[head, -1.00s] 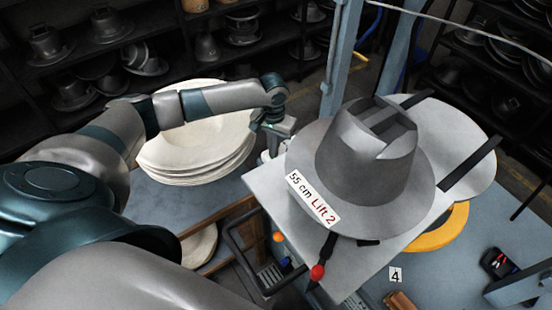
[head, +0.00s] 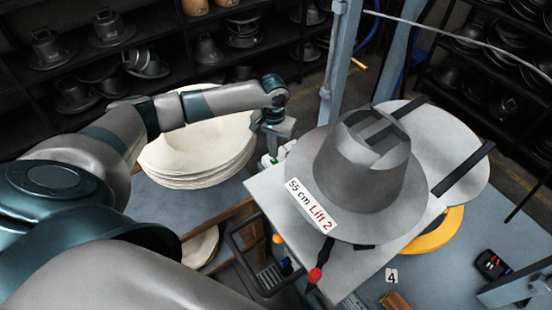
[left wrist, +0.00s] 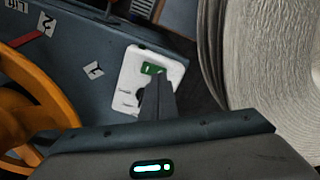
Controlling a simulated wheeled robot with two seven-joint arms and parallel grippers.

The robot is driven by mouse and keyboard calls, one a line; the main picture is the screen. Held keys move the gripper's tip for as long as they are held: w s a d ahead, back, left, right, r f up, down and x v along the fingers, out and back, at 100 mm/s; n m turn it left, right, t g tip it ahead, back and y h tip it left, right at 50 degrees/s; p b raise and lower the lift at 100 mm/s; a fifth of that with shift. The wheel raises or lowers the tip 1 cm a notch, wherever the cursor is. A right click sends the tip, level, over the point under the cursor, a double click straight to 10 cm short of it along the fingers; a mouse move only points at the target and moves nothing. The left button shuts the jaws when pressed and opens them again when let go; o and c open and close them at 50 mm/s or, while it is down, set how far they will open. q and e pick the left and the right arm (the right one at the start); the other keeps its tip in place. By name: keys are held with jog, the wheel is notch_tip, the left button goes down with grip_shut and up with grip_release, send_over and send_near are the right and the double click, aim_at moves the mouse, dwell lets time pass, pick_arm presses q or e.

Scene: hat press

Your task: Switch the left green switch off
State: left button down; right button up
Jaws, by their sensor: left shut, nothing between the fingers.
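A white switch box with a green rocker switch (left wrist: 152,69) shows in the left wrist view. A second dark green part sits at the box's top edge. My left gripper (left wrist: 158,78) is shut and empty, its fingertips over the box right at the green switch. Whether they touch it I cannot tell. The fingers hide the lower right of the box. In the head view my left gripper (head: 270,150) points down beside the left corner of the press table, and the switch is mostly hidden there. My right gripper is not in view.
A large grey hat (head: 362,185) labelled "55 cm Lift 2" stands on the press plate, right of my gripper. A stack of pale felt brims (head: 195,155) lies close on the left. An orange wheel (left wrist: 30,110) is at the left in the wrist view. A blue post (head: 342,60) rises behind.

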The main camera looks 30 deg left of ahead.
aim_at(273, 161)
pick_arm(q)
jog(key=shift+r+p, duration=1.1)
notch_tip(273, 161, up, 2)
jog(key=shift+r, duration=0.1)
jog(key=shift+s, duration=0.1)
